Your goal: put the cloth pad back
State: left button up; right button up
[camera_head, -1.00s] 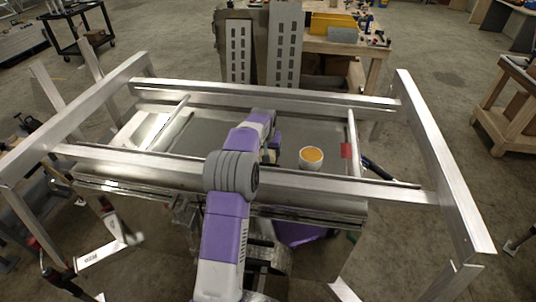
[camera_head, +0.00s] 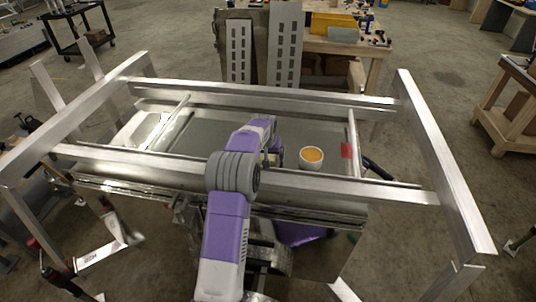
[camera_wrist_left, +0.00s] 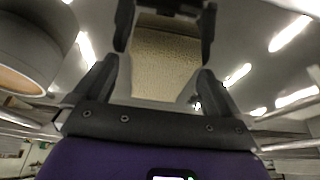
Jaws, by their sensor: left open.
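In the left wrist view, a tan, textured patch that looks like the cloth pad (camera_wrist_left: 165,62) shows between the fingers of my left gripper (camera_wrist_left: 165,28). The fingers stand apart on either side of it, and I cannot tell whether they touch it. In the head view my left gripper (camera_head: 274,156) is low over the grey panel inside the frame, partly hidden by my purple and white arm. I cannot make out the pad there. My right gripper is not in view.
Aluminium rails (camera_head: 270,92) enclose the panel (camera_head: 205,135).

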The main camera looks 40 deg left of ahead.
pick_arm(q)
jog(key=v, duration=1.2)
